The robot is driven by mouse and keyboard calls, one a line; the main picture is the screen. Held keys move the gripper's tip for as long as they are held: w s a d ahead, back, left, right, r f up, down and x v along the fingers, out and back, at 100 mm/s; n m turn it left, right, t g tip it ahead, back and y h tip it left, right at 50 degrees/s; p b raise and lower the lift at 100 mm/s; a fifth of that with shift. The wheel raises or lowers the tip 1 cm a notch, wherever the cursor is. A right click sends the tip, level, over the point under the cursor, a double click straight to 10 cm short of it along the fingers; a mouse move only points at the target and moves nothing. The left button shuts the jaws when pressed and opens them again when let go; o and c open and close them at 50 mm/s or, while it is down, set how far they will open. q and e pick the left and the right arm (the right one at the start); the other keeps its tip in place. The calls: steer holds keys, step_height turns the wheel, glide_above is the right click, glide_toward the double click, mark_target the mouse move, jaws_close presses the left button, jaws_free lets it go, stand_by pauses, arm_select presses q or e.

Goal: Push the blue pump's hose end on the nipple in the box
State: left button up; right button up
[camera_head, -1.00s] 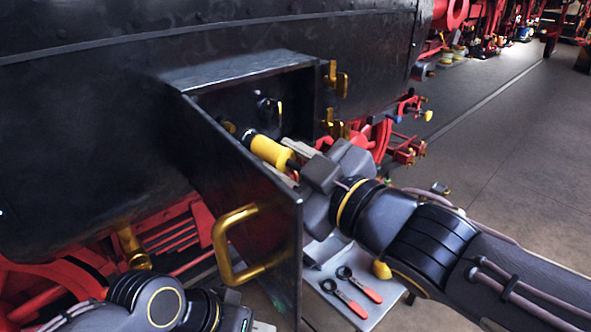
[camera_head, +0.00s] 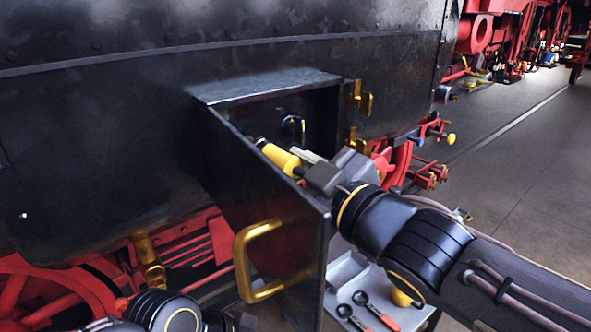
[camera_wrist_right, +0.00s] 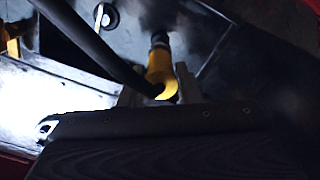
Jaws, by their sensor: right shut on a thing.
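My right gripper (camera_head: 308,165) is shut on the yellow hose end (camera_head: 281,157) at the open box (camera_head: 325,110) in the dark locomotive side. I cannot tell whether the tip touches the nipple, which I cannot make out. The blue pump is not seen. Part of my left arm shows at the lower left, its gripper out of view.
The open door (camera_head: 275,215) with its brass handle (camera_head: 250,262) stands left of my right forearm. Brass hinge parts (camera_head: 358,98) are right of the opening. A grey tray (camera_head: 350,272) below holds red-handled tools (camera_head: 358,318). Open floor lies to the right.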

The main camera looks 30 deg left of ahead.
steer(key=shift+w+a, duration=0.1)
steer(key=shift+a, duration=0.15)
steer(key=shift+b+x, duration=0.4)
steer(key=shift+x, duration=0.35)
steer(key=shift+w+a+f, duration=0.1)
steer(key=shift+w+a, duration=0.15)
steer(key=shift+a, duration=0.2)
steer(key=o, duration=1.2)
